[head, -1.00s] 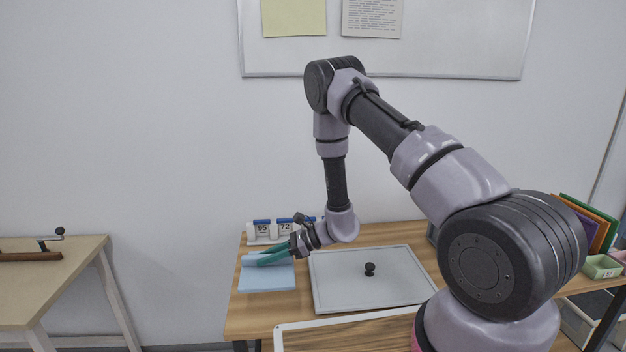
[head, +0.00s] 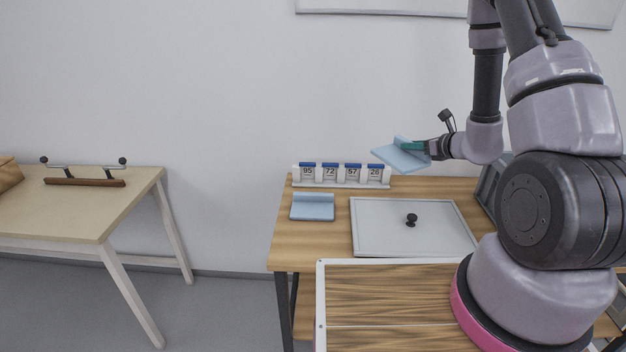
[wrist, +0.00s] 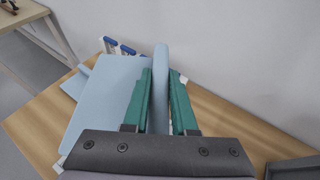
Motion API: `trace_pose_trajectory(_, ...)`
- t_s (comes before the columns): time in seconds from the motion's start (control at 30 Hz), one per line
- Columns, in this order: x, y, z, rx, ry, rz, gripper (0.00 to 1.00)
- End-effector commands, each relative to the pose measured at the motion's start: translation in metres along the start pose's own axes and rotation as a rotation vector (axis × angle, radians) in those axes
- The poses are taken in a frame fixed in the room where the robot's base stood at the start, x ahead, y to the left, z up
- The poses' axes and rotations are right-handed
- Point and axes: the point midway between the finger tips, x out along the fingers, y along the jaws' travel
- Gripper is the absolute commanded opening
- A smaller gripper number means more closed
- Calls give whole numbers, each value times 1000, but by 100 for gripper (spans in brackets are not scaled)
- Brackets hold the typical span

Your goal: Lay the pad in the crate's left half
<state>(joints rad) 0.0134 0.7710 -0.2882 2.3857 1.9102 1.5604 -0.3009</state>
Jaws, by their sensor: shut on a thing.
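My gripper (head: 407,146) has green fingers shut on the upright ridge of a light blue pad (head: 394,159). It holds the pad in the air above the back of the wooden table. In the wrist view the ridge stands between the fingers (wrist: 160,92), and the pad's flat sheet (wrist: 105,105) spreads to the left. A second light blue pad (head: 312,209) lies on the table at the left, apart from the held one. I cannot clearly make out a crate; a white-rimmed wooden surface (head: 320,300) with a thin white dividing line is in front.
A grey panel (head: 375,235) with a black knob lies on the table. A white stand (head: 341,184) with numbered blue-topped cards is at the table's back left. A dark grey box (head: 489,185) stands at the right. A separate table (head: 80,212) is at the far left.

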Motion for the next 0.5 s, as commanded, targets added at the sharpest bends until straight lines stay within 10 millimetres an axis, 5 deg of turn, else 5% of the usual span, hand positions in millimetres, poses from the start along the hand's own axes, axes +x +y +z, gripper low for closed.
trace_pose_trajectory(0.23,33,45,-10,-64,11,151,0)
trace_pose_trajectory(0.5,92,173,-44,-230,19,544,0)
